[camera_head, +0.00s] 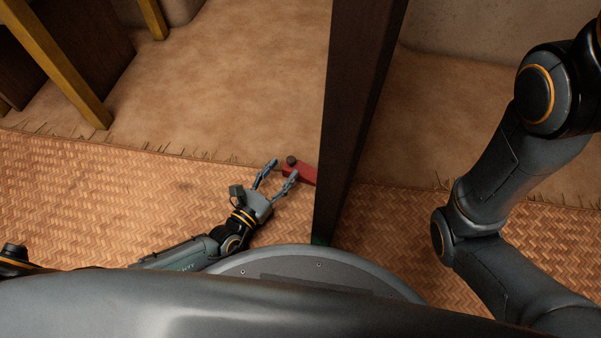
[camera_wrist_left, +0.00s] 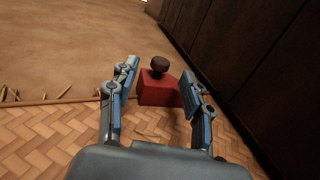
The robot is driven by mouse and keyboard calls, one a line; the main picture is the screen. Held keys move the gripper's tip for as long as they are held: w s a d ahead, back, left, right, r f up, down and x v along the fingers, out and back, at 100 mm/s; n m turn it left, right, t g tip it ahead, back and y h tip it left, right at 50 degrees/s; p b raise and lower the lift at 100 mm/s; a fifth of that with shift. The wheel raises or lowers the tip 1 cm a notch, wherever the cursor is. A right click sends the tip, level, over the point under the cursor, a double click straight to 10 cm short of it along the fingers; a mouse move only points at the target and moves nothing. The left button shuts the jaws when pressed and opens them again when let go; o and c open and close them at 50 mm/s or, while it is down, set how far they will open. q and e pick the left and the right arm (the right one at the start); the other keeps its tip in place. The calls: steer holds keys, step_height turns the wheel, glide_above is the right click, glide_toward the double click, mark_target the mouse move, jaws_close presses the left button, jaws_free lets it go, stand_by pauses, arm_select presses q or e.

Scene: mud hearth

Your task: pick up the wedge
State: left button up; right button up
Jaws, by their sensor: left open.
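The wedge is a red block (camera_head: 303,173) with a dark round knob on top. It lies on the floor by the dark upright panel, and it also shows in the left wrist view (camera_wrist_left: 158,92). My left gripper (camera_head: 279,171) is open, its two fingers on either side of the near end of the wedge. In the left wrist view the left gripper (camera_wrist_left: 157,92) has the wedge ahead and between its fingertips, nearer the right finger. I cannot tell whether a finger touches it. My right arm shows at the right, but its gripper is out of view.
A dark upright panel (camera_head: 354,100) stands close to the right of the wedge. A woven mat (camera_head: 110,200) and a tan fringed rug (camera_head: 230,70) cover the floor. Yellow-brown wooden legs (camera_head: 62,65) stand at the upper left. The floor left of the gripper is clear.

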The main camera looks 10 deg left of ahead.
mark_target(288, 164)
arm_select(q)
steer(key=b+x, duration=0.1)
steer(key=x, duration=0.2)
steer(key=shift+w+d, duration=0.15)
steer(key=shift+w, duration=0.1)
jaws_close()
